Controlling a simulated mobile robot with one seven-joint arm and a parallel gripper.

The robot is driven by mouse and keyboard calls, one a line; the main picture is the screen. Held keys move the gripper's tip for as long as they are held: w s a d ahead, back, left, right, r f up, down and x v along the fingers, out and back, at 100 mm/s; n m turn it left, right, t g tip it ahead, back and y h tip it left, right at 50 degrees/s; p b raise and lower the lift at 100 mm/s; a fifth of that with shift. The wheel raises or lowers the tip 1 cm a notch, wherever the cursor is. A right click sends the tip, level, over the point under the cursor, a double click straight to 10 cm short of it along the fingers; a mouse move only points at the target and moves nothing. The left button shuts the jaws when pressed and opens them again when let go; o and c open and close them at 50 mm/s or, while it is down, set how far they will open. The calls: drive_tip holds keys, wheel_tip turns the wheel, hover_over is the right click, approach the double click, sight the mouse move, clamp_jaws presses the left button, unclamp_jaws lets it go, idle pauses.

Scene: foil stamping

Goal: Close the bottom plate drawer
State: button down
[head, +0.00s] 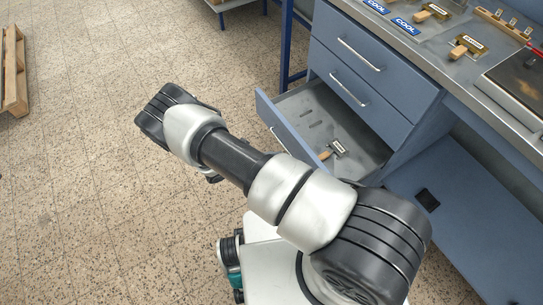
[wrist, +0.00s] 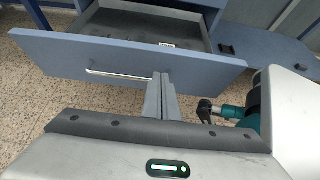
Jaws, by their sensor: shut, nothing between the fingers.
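The bottom plate drawer is pulled open below two shut drawers; its blue front panel (head: 270,113) faces left in the head view. Its grey inside (head: 357,139) holds a plate with a wooden handle (head: 335,150). In the wrist view the blue front (wrist: 205,73) spans the upper part, with a silver bar handle (wrist: 115,74). My gripper's fingers (wrist: 161,78) are shut and empty. They point at the front panel, just right of the handle's end; I cannot tell if they touch it. In the head view my arm hides the fingers.
The two drawers above (head: 350,60) are shut. The bench top (head: 440,47) holds several wooden-handled plates and blue "COOL" labels. A blue lower shelf (head: 470,215) lies right of the drawers. A wooden pallet (head: 14,75) is at far left. The floor between is clear.

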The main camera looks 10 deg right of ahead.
approach(302, 148)
drive_tip(key=x, duration=0.5)
drive_tip(key=shift+a+f, duration=0.15)
drive_tip(key=shift+f, duration=0.05)
drive_tip(key=shift+w+d, duration=0.15)
drive_tip(key=shift+d, duration=0.4)
drive_tip(key=shift+b, duration=0.3)
drive_tip(key=w+d+b, duration=0.2)
drive_tip(key=w+d, duration=0.2)
drive_tip(key=d, duration=0.7)
drive_tip(key=w+d+b, duration=0.2)
drive_tip(key=w+d, duration=0.3)
drive_tip(key=d, duration=0.6)
drive_tip(key=shift+w+d+b, duration=0.2)
drive_tip(key=shift+d+b, duration=0.1)
